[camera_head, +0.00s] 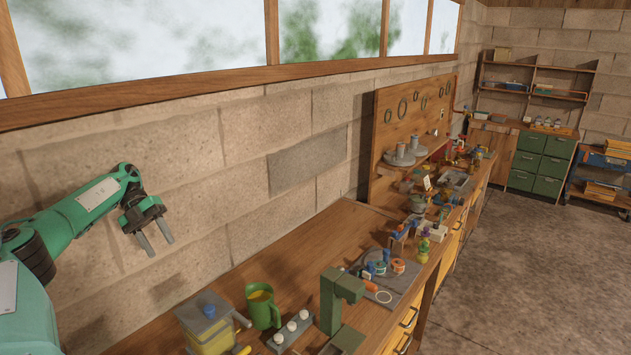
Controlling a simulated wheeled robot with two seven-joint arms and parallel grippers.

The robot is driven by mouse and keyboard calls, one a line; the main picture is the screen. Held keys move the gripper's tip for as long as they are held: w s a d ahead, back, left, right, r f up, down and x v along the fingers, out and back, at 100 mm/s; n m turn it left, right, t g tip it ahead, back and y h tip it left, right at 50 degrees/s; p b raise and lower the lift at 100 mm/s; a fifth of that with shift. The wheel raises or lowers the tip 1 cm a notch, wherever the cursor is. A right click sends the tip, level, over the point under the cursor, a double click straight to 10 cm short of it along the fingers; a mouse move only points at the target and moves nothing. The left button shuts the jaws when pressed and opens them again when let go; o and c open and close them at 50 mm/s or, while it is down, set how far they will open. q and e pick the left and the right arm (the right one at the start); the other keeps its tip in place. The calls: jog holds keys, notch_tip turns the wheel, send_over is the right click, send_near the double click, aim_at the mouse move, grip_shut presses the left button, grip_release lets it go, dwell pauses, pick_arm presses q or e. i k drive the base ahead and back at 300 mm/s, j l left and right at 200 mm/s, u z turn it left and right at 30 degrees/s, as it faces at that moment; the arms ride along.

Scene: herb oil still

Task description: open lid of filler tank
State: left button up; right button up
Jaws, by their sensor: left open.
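A yellow box-shaped tank (212,340) stands on the workbench at the bottom of the view, and it looks like the filler tank. Its grey lid (196,309) appears to lie shut on top, with a small blue knob (209,311) on it. The lower part of the tank is cut off by the picture's edge. My left gripper (158,243) is open and empty, fingers pointing down, in the air in front of the block wall, above and to the left of the tank. My right gripper is not in view.
A green mug (262,308) stands right beside the tank. A grey strip with white knobs (291,330) and a green stand (338,300) are further right. A grey tray (385,283) with small parts lies beyond. Bench space behind the mug is clear.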

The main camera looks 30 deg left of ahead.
aim_at(201, 313)
jog(key=k+l, duration=0.15)
jog(key=l, duration=0.15)
jog(key=k+l, duration=0.1)
jog(key=l, duration=0.25)
jog(key=k+l, duration=0.15)
jog(key=l, duration=0.15)
jog(key=k+l, duration=0.1)
jog(key=l, duration=0.25)
